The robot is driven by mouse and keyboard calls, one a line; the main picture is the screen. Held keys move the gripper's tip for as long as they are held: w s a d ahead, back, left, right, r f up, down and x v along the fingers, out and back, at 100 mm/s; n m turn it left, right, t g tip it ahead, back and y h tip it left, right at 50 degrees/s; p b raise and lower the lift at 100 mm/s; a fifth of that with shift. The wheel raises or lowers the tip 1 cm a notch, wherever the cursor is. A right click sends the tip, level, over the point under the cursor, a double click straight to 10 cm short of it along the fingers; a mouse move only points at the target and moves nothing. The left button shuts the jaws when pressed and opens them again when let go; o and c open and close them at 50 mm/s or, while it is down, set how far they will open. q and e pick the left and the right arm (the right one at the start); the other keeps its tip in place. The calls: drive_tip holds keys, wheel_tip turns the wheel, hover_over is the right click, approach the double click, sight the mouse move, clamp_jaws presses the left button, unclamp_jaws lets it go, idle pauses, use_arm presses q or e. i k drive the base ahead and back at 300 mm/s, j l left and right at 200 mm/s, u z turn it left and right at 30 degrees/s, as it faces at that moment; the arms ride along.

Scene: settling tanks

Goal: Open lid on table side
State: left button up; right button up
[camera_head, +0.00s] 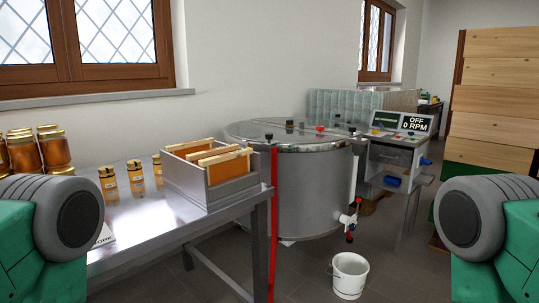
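A round steel tank (312,195) stands in the middle, just beyond the right end of the steel table (140,215). Its top is covered by a shiny lid (300,140) that appears closed. The table-side part of the lid (248,130) is at the left. Small black knobs (269,136) and a red knob (319,129) stand on top. Whether the lid is split into halves is hard to make out. Only green and grey parts of my arms show at the left and right edges. Neither gripper is in view.
A steel box with wooden frames (213,185) sits at the table's right end, near the tank. Honey jars (40,150) stand at the left. A red strip (273,225) runs down before the tank. A white bucket (349,275) and control panel (400,124) are right.

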sight(271, 135)
drive_tip(key=i+l, duration=0.1)
drive_tip(key=i, duration=0.45)
drive_tip(key=i+l, duration=0.1)
drive_tip(key=i, duration=0.5)
drive_tip(key=l+z, duration=0.05)
